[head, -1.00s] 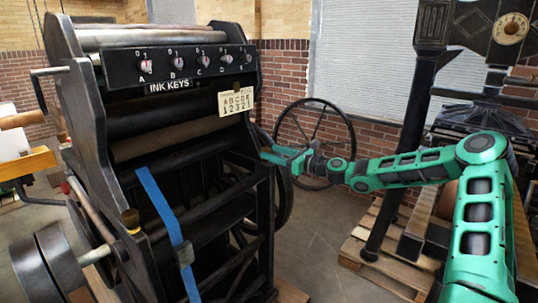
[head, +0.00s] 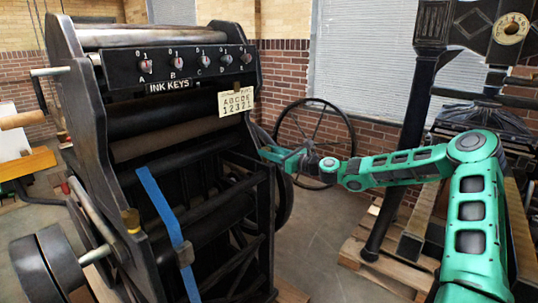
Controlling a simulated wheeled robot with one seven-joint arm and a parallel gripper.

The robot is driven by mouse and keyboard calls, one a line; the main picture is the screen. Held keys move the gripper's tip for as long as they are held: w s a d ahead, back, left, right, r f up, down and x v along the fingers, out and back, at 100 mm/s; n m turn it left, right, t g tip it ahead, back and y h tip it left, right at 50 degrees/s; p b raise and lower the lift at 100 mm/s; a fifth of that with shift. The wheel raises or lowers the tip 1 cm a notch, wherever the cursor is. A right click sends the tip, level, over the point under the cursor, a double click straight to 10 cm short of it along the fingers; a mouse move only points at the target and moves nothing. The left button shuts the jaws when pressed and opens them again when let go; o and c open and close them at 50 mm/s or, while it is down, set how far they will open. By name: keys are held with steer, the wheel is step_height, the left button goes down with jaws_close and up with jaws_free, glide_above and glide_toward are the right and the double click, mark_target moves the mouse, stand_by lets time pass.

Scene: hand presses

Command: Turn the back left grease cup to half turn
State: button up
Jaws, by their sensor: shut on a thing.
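My green gripper (head: 268,152) is at the right side frame of the black press (head: 92,140), at the far end of my outstretched arm. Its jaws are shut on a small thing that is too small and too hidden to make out. I cannot tell from this view whether it is the back left grease cup, or what turn it stands at. One brass-coloured cup (head: 131,220) shows upright on the near left side of the press, well away from my gripper.
A dark spoked handwheel (head: 339,113) stands just behind my wrist. A row of ink keys (head: 177,63) and a letter card (head: 237,101) are on the press above my gripper. A blue strap (head: 158,200) hangs in front. Another press (head: 395,130) on a pallet stands right.

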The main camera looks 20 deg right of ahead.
steer(key=shift+s+a+m+t+h, duration=0.1)
steer(key=shift+a+m+t+h, duration=0.05)
steer(key=shift+m+t+h, duration=1.3)
steer(key=shift+g+h, duration=0.35)
steer(key=shift+h, duration=0.1)
steer(key=o, duration=1)
steer(key=shift+o, duration=0.2)
steer(key=v, duration=1)
steer(key=shift+s+d, duration=0.2)
steer(key=shift+s, duration=0.1)
steer(key=shift+f, duration=0.1)
